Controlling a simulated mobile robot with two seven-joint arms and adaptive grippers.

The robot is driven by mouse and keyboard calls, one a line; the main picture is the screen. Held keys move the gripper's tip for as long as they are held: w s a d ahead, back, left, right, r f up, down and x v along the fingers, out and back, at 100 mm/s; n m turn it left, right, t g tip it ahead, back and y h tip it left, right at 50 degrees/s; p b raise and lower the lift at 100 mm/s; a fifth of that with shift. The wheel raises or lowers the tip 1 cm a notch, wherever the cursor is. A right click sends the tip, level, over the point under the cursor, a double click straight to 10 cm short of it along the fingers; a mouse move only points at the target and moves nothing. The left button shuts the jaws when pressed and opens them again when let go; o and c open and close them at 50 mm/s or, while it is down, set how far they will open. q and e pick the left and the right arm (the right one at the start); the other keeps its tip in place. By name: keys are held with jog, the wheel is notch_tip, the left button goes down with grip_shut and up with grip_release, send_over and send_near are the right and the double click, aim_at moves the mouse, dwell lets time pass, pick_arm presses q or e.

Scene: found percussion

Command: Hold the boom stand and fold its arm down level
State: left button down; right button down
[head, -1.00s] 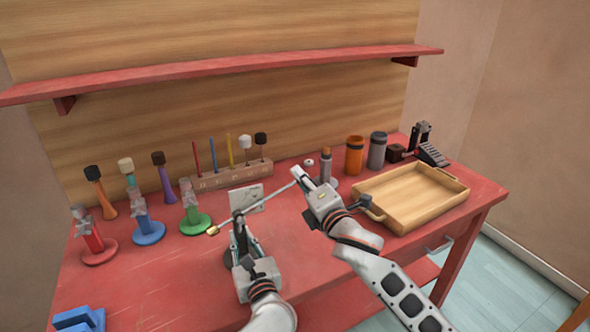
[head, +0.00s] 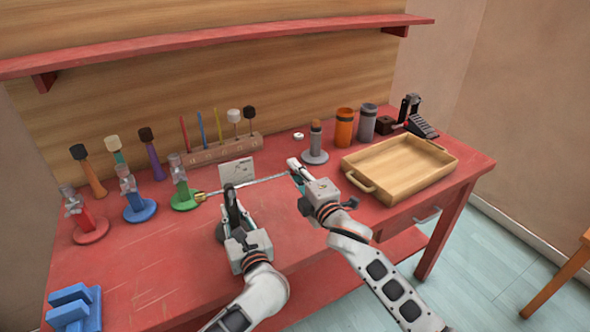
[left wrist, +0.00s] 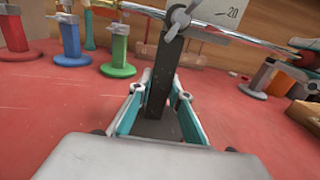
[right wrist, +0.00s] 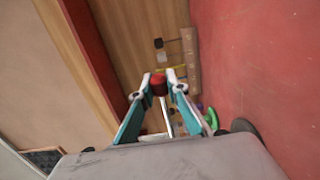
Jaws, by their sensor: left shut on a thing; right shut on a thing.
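The boom stand has a dark post (left wrist: 160,85) and a thin silver arm (head: 250,184) on a wing-nut joint (left wrist: 180,18). My left gripper (head: 237,208) is shut on the post, which stands upright between its fingers in the left wrist view. The arm's brass-coloured end (head: 200,196) is at the left. My right gripper (head: 297,172) is shut on the arm's right end, whose red tip (right wrist: 158,85) shows between the fingers in the right wrist view. The arm slopes slightly up to the right in the head view, close to level. My left gripper hides part of the post.
A card (head: 236,171) stands behind the arm. Red (head: 90,228), blue (head: 139,210) and green (head: 184,200) stands are at the left. A wooden tray (head: 362,186) is right of my right gripper. A grey-based stand (head: 315,157) is just behind it. The front left tabletop is mostly clear.

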jog(key=shift+s+a+f, duration=0.1)
jog(key=shift+f, duration=0.05)
jog(key=c, duration=1.9)
grip_release()
jog(key=v, duration=1.2)
pick_arm(q)
jog(key=c, duration=1.8)
grip_release()
